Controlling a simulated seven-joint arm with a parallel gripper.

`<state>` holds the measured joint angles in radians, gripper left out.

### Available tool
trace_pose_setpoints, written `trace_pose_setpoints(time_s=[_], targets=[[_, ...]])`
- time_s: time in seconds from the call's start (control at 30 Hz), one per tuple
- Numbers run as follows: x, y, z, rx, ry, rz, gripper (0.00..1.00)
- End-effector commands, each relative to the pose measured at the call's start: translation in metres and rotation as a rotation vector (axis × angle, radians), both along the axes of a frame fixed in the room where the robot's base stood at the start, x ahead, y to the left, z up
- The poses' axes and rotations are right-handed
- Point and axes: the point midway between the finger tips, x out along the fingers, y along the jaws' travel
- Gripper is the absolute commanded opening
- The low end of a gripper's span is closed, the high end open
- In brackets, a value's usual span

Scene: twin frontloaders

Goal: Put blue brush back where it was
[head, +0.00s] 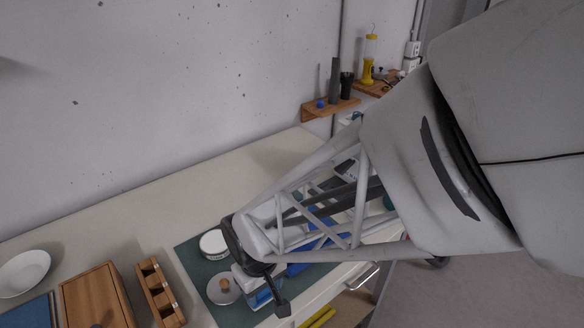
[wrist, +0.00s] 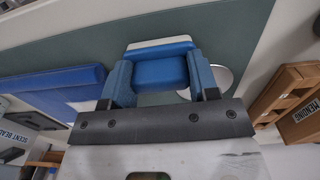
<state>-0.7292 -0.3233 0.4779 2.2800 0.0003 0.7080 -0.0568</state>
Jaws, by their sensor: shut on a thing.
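The blue brush (wrist: 160,72) is a blue block with a pale edge on its far side. My gripper (wrist: 161,66) is shut on it, with one blue finger at each side of the block. The brush is over the dark green mat (wrist: 235,35); I cannot tell whether it touches it. In the head view my gripper (head: 258,288) is low over the right part of the mat (head: 188,256), beside a round metal lid with a wooden knob (head: 224,290). My arm hides part of this area.
A white round tin (head: 214,243) stands on the mat behind the lid. A slotted wooden rack (head: 158,296), wooden box (head: 92,300) and white bowl (head: 24,272) are to the left. A blue bin (wrist: 50,80) is left in the wrist view. The back of the table is clear.

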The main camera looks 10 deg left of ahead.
Motion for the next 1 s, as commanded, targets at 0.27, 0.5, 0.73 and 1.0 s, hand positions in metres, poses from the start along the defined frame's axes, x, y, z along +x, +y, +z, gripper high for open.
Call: trace_pose_setpoints(time_s=[0.27,0.5,0.73,1.0], targets=[[0.0,0.0,-0.003,-0.001,0.001,0.0,0.36],[0.0,0.0,-0.003,0.0,0.0,0.0,0.8],[0.0,0.0,-0.003,0.0,0.0,0.0,0.8],[0.0,0.0,0.009,0.001,-0.001,0.0,0.8]])
